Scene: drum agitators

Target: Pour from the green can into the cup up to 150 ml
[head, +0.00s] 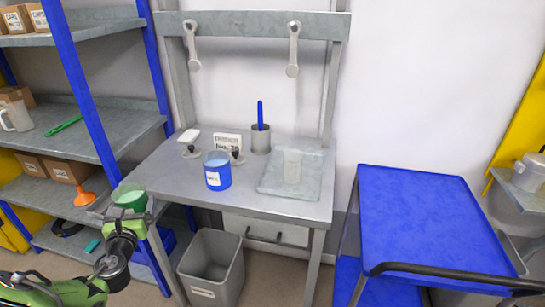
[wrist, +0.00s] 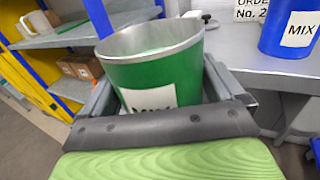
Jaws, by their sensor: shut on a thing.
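The green can (head: 131,198) is in my gripper (head: 126,214), off the left front corner of the workbench. In the wrist view the green can (wrist: 155,80) sits between the jaws, with a white label partly reading MIX and pale green contents inside. It looks roughly upright. My gripper is shut on its sides. Any marks or level in the cup are too small to read.
A blue can (head: 218,177) with a label stands mid-bench, between my gripper and the cup. Behind it are an order card (head: 228,142) and a grey holder (head: 260,140) with a blue stick. A grey bin (head: 212,270) is below, shelves (head: 75,130) left, a blue cart (head: 425,215) right.

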